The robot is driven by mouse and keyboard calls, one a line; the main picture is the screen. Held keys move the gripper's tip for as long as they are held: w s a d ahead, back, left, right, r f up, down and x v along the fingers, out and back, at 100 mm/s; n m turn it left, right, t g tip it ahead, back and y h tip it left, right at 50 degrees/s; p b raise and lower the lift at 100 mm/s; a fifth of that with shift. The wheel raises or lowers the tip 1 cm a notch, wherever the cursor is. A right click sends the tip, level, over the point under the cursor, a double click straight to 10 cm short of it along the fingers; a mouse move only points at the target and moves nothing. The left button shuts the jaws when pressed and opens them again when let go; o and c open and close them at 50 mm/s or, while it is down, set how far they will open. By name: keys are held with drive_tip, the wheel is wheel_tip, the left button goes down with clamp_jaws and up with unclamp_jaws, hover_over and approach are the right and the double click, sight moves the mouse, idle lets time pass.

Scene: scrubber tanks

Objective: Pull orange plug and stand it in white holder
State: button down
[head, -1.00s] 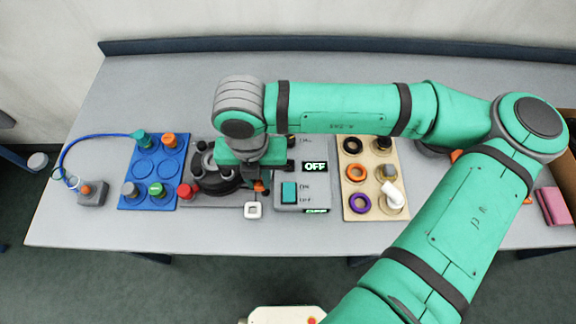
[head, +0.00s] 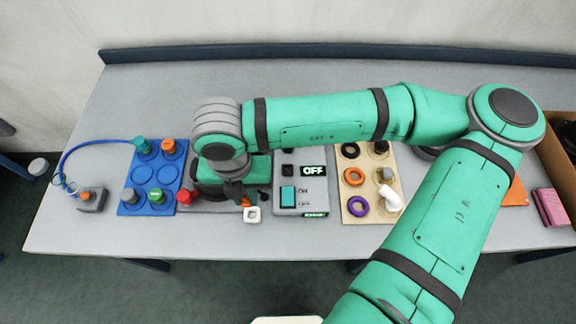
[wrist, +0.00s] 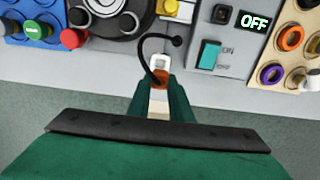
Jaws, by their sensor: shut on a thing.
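The orange plug (head: 246,202) is in my gripper, which also shows in the wrist view (wrist: 160,84). My gripper (head: 240,193) is shut on the plug. The plug (wrist: 158,77) is clear of the panel, with a black cable looping from it to a round black point on the grey base. The white holder (head: 253,215) is a small square block with an opening, at the table's front edge. In the wrist view the holder (wrist: 160,62) shows just beyond the plug. I cannot tell whether the plug touches it.
A grey switch box (head: 302,197) reading OFF stands right of the holder. A red knob (head: 186,197) and a blue tray (head: 146,208) with several caps are to the left. A beige board (head: 350,213) with rings is further right. The table's front edge is close.

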drive_tip(key=shift+f, duration=2.05)
drive_tip(key=shift+s+f, duration=0.1)
drive_tip(key=shift+f, duration=1)
drive_tip(key=shift+f, duration=0.1)
drive_tip(key=shift+w+f, duration=0.2)
drive_tip(key=shift+f, duration=0.25)
drive_tip(key=shift+s+f, duration=0.1)
drive_tip(key=shift+f, duration=0.4)
